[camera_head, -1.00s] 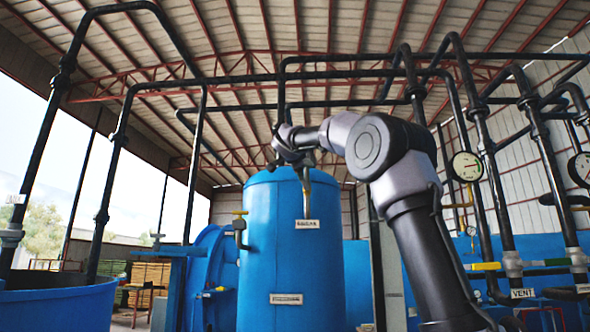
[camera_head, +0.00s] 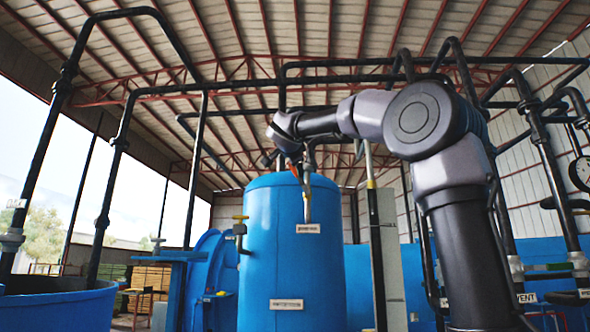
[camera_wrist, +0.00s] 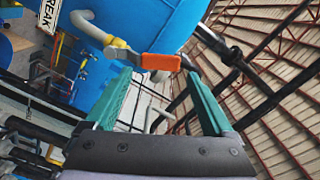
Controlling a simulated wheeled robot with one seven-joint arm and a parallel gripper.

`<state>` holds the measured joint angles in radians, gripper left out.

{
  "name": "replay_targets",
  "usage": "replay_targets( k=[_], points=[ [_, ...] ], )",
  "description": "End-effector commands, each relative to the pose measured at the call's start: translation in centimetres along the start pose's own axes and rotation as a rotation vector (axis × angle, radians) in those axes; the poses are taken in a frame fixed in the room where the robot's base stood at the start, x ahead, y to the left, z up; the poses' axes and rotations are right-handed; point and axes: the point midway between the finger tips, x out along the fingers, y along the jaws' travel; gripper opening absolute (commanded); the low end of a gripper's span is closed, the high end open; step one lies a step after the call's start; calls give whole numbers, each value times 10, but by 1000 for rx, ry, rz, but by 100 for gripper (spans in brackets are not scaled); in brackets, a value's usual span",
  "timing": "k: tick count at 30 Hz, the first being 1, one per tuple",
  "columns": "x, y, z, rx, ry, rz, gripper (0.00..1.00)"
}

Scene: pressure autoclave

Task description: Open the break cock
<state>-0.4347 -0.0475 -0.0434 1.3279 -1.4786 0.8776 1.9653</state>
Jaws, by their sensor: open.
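The break cock's orange handle (camera_wrist: 160,62) shows in the wrist view, beside the blue tank (camera_wrist: 165,25). Its yellowish valve body (camera_wrist: 122,57) joins a pale bent pipe (camera_wrist: 88,27). A white label (camera_wrist: 48,12) at the upper left reads "BREAK". My gripper (camera_wrist: 157,82) is open, with green fingers on either side. The handle lies across the view just beyond the fingertips; I cannot tell whether they touch it. In the head view, a small orange patch (camera_head: 294,172) shows at the top of the tank (camera_head: 290,255), below my wrist, where my fingers are hard to make out.
Black pipes (camera_head: 200,88) cross above the tank. A vertical pole (camera_head: 375,235) stands just right of it. Another blue vessel (camera_head: 60,305) stands at the far left. Pipes and a gauge (camera_head: 580,173) are at the right.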

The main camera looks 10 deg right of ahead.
Motion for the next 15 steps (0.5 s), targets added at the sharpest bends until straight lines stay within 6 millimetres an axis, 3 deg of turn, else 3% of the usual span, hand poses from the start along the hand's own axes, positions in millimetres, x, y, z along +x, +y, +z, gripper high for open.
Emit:
replay_targets(
  k=[4,12,13,15],
  points=[
    [-12,0,0,0,-1,1,88],
    [-14,0,0,0,0,0,88],
    [-14,0,0,0,0,0,84],
    [-14,0,0,-7,-1,1,57]
  ],
)
